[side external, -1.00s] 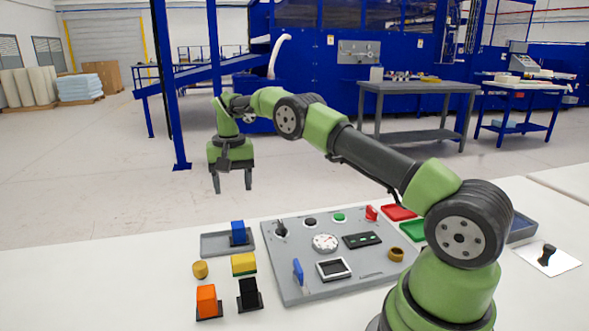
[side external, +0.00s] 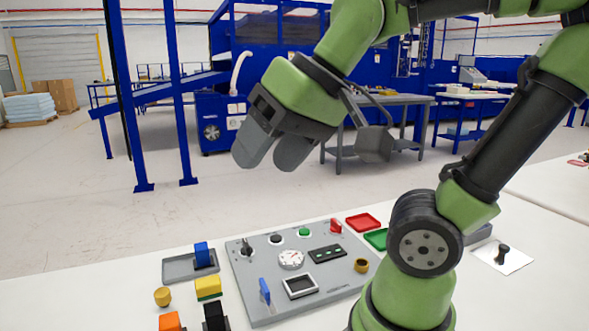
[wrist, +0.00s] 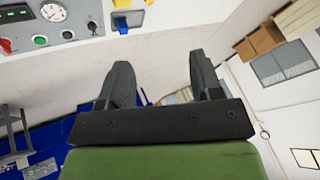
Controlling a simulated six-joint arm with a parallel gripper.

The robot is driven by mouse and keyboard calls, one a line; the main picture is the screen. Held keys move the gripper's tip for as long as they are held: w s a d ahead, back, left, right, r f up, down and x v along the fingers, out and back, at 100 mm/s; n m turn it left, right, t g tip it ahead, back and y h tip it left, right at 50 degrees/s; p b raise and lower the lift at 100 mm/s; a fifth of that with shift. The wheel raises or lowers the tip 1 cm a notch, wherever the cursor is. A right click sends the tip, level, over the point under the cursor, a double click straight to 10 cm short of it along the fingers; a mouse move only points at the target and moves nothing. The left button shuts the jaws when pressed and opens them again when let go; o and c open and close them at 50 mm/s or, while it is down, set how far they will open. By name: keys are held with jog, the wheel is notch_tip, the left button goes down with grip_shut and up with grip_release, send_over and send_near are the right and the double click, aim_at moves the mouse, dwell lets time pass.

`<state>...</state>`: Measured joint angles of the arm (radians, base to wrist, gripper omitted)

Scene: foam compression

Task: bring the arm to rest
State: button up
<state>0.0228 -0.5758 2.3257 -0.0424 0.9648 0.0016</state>
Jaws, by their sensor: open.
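My gripper (side external: 273,150) is raised high above the table in the side view, to the upper left of my base. Its two dark grey fingers point down and to the left. In the wrist view my gripper (wrist: 162,85) shows its two fingers apart with nothing between them. It is open, empty and touching nothing.
The grey control panel (side external: 275,298) lies on the white table with knobs, a dial and a blue lever. Left of it are a grey tray (side external: 178,268) with a blue block (side external: 202,255), and a yellow cylinder (side external: 162,296). Red (side external: 363,222) and green (side external: 377,239) trays lie behind.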

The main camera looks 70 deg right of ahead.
jog(key=shift+s+a+f+t, duration=0.15)
jog(key=shift+s+f, duration=0.35)
jog(key=shift+s, duration=0.3)
jog(key=shift+s+a+f+t, duration=0.15)
jog(key=shift+s+f, duration=0.3)
jog(key=shift+s, duration=0.3)
